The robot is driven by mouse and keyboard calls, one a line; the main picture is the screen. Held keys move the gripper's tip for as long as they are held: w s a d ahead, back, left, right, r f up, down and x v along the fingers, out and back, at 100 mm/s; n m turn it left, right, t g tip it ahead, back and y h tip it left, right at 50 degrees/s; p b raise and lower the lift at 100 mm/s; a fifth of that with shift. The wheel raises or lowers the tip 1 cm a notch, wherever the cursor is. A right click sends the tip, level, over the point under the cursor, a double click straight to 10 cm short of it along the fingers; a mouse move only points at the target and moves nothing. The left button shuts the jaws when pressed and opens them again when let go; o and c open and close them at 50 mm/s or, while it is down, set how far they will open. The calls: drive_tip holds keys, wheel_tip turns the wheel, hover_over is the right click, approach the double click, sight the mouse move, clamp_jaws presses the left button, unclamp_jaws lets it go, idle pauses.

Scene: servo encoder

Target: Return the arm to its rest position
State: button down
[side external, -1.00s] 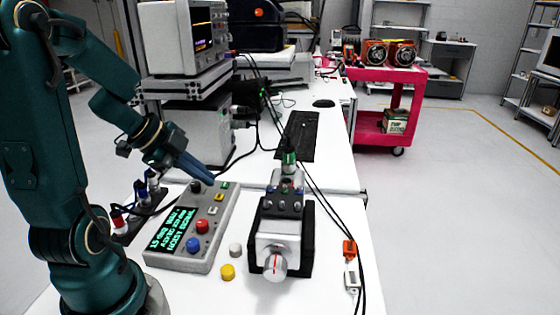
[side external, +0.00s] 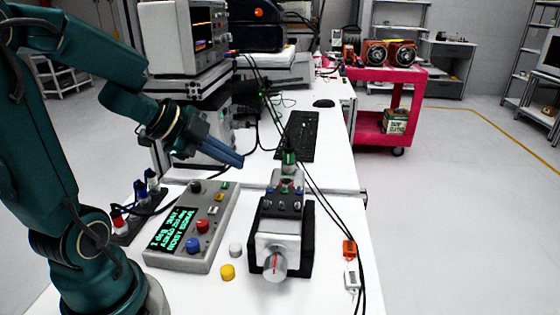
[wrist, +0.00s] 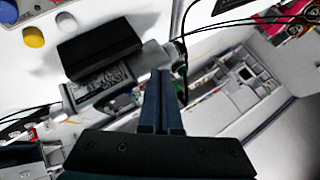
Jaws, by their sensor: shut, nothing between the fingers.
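My gripper (side external: 240,161) is shut and empty. It is in the air above the table, beyond the grey control box (side external: 182,261) and to the left of the servo unit (side external: 278,241). The gripper's closed blue fingers also show in the wrist view (wrist: 162,75). The servo unit, silver and black with a red mark on its round front, sits on the table. It also shows in the wrist view (wrist: 100,50), beside the fingers. The control box has a lit screen with green text (side external: 174,230) and coloured buttons.
A white knob (side external: 235,250) and a yellow knob (side external: 228,272) lie between box and servo. Cables and an orange connector (side external: 349,249) are at the right edge. An oscilloscope (side external: 185,38) stands behind the arm. A keyboard (side external: 298,136) lies farther back.

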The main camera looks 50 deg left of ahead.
drive_tip(key=w+d+r+n+t+y, duration=0.2)
drive_tip(key=r+n+t, duration=0.1)
drive_tip(key=r, duration=0.2)
drive_tip(key=w+d+r+n+t+y, duration=0.1)
drive_tip(key=d+r+n+t+y, duration=0.15)
drive_tip(key=r, duration=0.35)
drive_tip(key=s+d+f+n+g+h, duration=0.1)
drive_tip(key=s+d+f+n+g, duration=0.2)
drive_tip(key=s+f+g, duration=0.1)
drive_tip(key=s+d+f+n+g+h, duration=0.2)
drive_tip(key=s+d+f+n+g, duration=0.1)
drive_tip(key=s, duration=0.6)
wheel_tip(320, 180, down, 3)
drive_tip(key=shift+s+d+f+g, duration=0.2)
drive_tip(key=shift+s+d+g, duration=0.1)
drive_tip(key=shift+d+g, duration=0.6)
